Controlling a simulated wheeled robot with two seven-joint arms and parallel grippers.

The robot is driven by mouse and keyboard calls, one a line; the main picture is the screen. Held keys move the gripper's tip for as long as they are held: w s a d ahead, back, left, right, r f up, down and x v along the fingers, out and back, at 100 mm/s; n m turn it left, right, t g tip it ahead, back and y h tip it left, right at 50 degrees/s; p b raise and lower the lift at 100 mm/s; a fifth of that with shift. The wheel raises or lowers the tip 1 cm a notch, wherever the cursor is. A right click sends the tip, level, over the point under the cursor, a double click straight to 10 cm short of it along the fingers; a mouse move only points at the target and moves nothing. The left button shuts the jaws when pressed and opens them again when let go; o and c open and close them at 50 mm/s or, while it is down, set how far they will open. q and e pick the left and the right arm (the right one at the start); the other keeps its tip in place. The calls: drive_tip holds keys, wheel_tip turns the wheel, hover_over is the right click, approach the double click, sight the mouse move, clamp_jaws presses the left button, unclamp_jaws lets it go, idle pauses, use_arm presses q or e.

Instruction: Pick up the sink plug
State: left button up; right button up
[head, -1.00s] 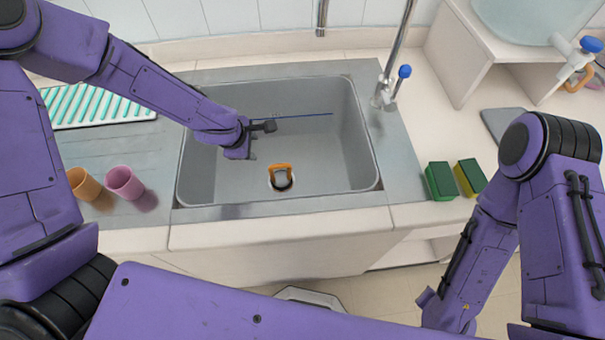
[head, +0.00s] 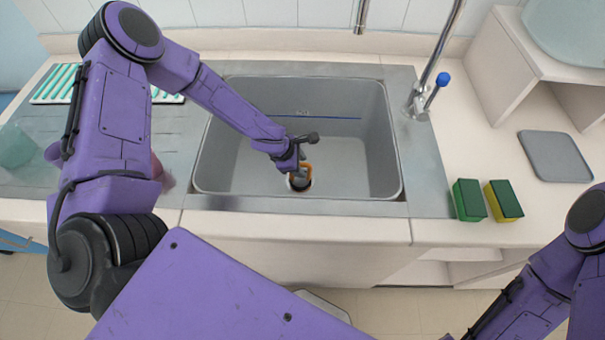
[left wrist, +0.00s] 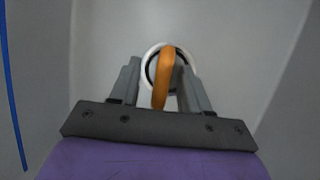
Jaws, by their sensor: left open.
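The sink plug (head: 309,168) sits at the drain on the floor of the grey sink (head: 240,165). It has an orange loop handle that also shows in the left wrist view (left wrist: 164,78), standing up in front of a round white drain ring (left wrist: 148,58). My left gripper (head: 300,178) is down in the sink at the plug and hides part of it. In the left wrist view its fingers (left wrist: 161,85) are open, one on each side of the orange handle. The fingers look apart from the handle. My right gripper is out of view.
Grey sink walls surround the left gripper. A tall tap (head: 436,65) with a blue knob stands at the sink's back right. Two sponges (head: 468,200) (head: 503,200) and a grey mat (head: 557,155) lie on the right counter. A pink cup (head: 160,170) is partly hidden behind my left arm.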

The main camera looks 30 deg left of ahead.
use_arm(q)
drive_tip(key=shift+w+f, duration=0.1)
drive_tip(key=shift+f, duration=0.05)
clamp_jaws()
